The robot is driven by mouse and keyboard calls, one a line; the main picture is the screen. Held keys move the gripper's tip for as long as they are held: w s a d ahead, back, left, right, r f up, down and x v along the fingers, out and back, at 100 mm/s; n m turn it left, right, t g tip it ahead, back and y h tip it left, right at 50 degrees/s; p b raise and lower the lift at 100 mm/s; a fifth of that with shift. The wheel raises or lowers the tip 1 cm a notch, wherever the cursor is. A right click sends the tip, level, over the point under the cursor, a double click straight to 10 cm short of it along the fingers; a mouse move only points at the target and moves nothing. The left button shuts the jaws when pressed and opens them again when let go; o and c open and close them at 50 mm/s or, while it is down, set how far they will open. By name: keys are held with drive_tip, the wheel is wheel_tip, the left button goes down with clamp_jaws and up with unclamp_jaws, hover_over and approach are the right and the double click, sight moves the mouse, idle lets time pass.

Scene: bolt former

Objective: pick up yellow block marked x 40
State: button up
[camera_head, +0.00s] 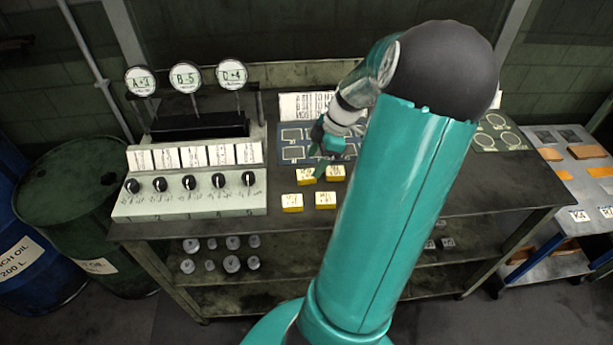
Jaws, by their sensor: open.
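Several yellow blocks with white marked tops sit on the dark workbench (470,190). The front two are a left block (292,203) and a right block (325,200). Behind them are a back left block (304,176) and a back right block (335,173). Their markings are too small to read, so I cannot tell which is x 40. My gripper (319,166) is open and points down over the back pair, with a finger close to them. I cannot tell whether it touches a block. My teal arm hides the bench to the right of the blocks.
A control panel with several black knobs (190,190) and round gauges (187,77) stands on the left. A blue mat with outlined squares (290,152) lies behind the blocks. A side table (575,180) stands at right; drums (75,210) stand at left.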

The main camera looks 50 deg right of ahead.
sight(307, 173)
drive_tip(key=shift+x, duration=2.75)
drive_tip(key=shift+w+d, duration=0.15)
drive_tip(key=c, duration=1.1)
